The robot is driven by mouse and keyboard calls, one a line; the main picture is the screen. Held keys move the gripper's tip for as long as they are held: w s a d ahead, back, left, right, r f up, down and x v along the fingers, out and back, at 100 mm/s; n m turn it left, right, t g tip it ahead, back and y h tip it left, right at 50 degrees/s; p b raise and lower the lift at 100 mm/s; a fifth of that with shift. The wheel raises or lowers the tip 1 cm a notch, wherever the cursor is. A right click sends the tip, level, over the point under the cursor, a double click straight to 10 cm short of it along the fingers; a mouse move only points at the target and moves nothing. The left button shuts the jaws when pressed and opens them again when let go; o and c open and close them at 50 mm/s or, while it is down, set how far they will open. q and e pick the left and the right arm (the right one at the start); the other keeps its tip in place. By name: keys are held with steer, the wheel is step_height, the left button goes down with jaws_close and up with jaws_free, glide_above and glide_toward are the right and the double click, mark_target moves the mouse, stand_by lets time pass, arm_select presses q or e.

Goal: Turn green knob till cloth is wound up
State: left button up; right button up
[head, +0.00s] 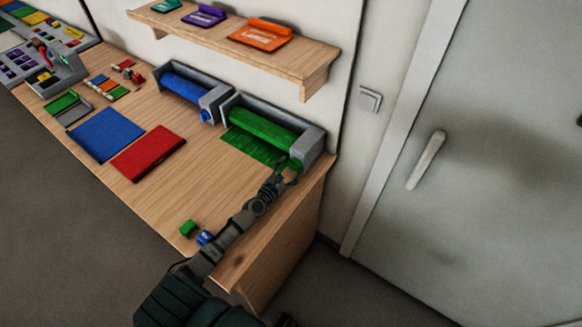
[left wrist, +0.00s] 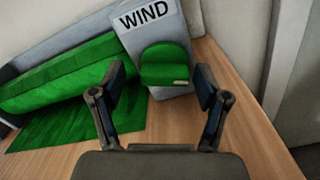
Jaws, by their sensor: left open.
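The green knob (left wrist: 165,65) sits on the grey end block marked WIND (left wrist: 148,22) in the left wrist view. My left gripper (left wrist: 161,80) is open, with one finger on each side of the knob in the picture; I cannot tell whether either finger touches it. In the head view my left gripper (head: 286,168) is at the right end of the green roller and largely covers the knob. The green cloth (left wrist: 70,122) is partly on the roller, and a flat length lies on the table; it also shows in the head view (head: 250,147). My right gripper is not visible.
A blue roller unit (head: 188,88) stands left of the green one. A blue cloth (head: 106,134) and a red cloth (head: 148,152) lie on the table (head: 190,185). A small green block (head: 188,228) and a blue piece (head: 205,238) lie near the front edge, beside my arm.

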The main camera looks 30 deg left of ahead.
arm_select(q)
steer(key=shift+w+d, duration=0.3)
steer(key=shift+w, duration=0.05)
steer(key=shift+d+r, duration=0.15)
steer(key=shift+d, duration=0.1)
steer(key=shift+a, duration=0.1)
steer(key=c, duration=1)
steer(key=shift+s+a, duration=0.1)
steer(key=shift+a, duration=0.05)
steer(key=shift+c, duration=0.2)
